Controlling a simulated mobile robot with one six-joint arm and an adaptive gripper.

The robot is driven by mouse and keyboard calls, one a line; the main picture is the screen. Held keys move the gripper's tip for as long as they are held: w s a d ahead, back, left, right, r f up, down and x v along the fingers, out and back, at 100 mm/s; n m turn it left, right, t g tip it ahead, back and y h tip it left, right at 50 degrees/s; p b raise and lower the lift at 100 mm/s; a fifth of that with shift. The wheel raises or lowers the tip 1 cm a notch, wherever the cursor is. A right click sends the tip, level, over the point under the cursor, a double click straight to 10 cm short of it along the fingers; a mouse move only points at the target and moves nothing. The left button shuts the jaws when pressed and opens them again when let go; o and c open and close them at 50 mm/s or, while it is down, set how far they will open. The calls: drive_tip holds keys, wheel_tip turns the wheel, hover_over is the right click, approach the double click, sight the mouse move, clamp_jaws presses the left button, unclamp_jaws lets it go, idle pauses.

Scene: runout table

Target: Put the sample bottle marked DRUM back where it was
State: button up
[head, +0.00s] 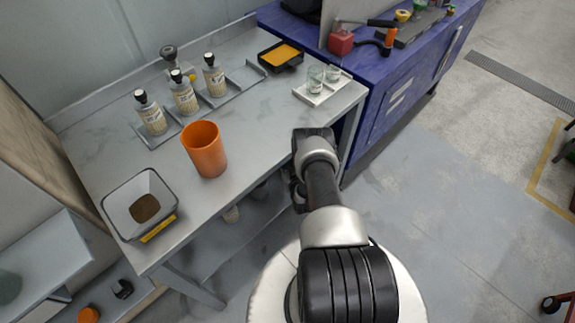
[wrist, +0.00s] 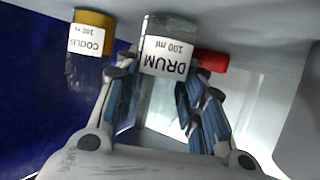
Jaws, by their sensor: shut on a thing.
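My gripper (wrist: 160,110) is shut on the clear sample bottle marked DRUM 100 ml (wrist: 165,60), with a finger on each side of it in the wrist view. Its label faces the camera. Left of it, apart, is a similar bottle with a yellow-brown upper part and a label starting COOL (wrist: 90,38). In the head view my gripper is by the front right edge of the grey table (head: 240,120), mostly hidden by my wrist. The DRUM bottle cannot be made out there.
On the table stand an orange cup (head: 205,152), a square hopper (head: 125,195), several labelled bottles (head: 184,98) in a rack, a black tray (head: 270,62) and a white holder (head: 320,98) with glass jars. A blue bench (head: 385,70) adjoins. A red object (wrist: 211,61) is right of the DRUM bottle.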

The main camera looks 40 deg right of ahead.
drive_tip(key=shift+f, duration=0.15)
drive_tip(key=o, duration=1)
drive_tip(key=shift+s+r, duration=0.15)
drive_tip(key=shift+r, duration=0.1)
drive_tip(key=p+v, duration=0.5)
drive_tip(key=v, duration=0.6)
drive_tip(key=shift+s, duration=0.25)
drive_tip(key=shift+a+r, duration=0.15)
